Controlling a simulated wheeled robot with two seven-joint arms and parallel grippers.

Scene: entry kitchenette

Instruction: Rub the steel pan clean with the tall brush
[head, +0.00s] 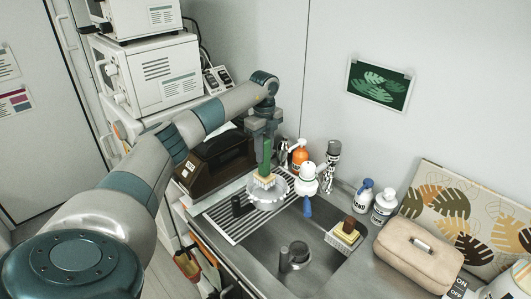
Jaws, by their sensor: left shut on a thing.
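My left gripper (265,136) reaches over the counter, pointing down, and is shut on the green handle of the tall brush (265,153). The brush is upright, its pale bristles (263,181) down inside the round steel pan (278,199). The bristles seem to meet the pan, but exact contact is hard to tell. The pan rests on the ribbed draining area beside the sink, with a dark block-like part at its left that may be its handle. My right gripper is out of view.
The sink (323,272) lies in front, with a dark cylinder (294,257) in it. Right of the pan stand an orange bottle (299,154) and a white-headed item with a blue handle (308,207). A sponge holder (343,239) and beige pouch (420,254) lie farther right.

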